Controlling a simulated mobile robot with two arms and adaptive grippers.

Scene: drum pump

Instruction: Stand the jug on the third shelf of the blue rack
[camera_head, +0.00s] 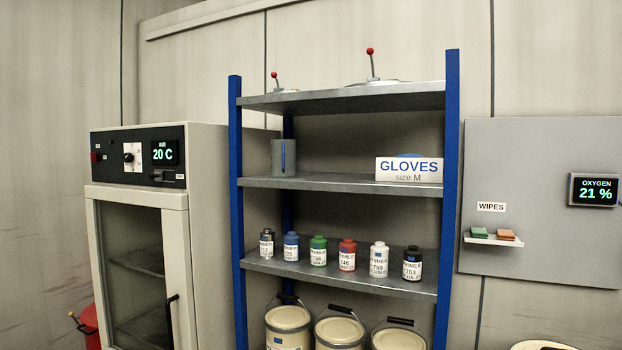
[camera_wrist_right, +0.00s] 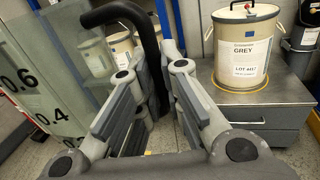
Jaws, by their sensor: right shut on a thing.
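The blue rack (camera_head: 451,180) stands in the head view with grey shelves. Its top shelf (camera_head: 345,98) carries two red-knobbed items. The shelf below (camera_head: 330,182) has a grey container and a glove box, with bare room between them. A lower shelf (camera_head: 330,277) holds a row of bottles. My left gripper is in neither view.
A glove box (camera_head: 409,169) and a grey container (camera_head: 284,157) occupy the ends of their shelf. Pails (camera_head: 340,332) stand under the bottles (camera_head: 318,251). An oven (camera_head: 140,200) stands left of the rack. A GREY pail (camera_wrist_right: 246,45) sits on a metal cabinet (camera_wrist_right: 270,93).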

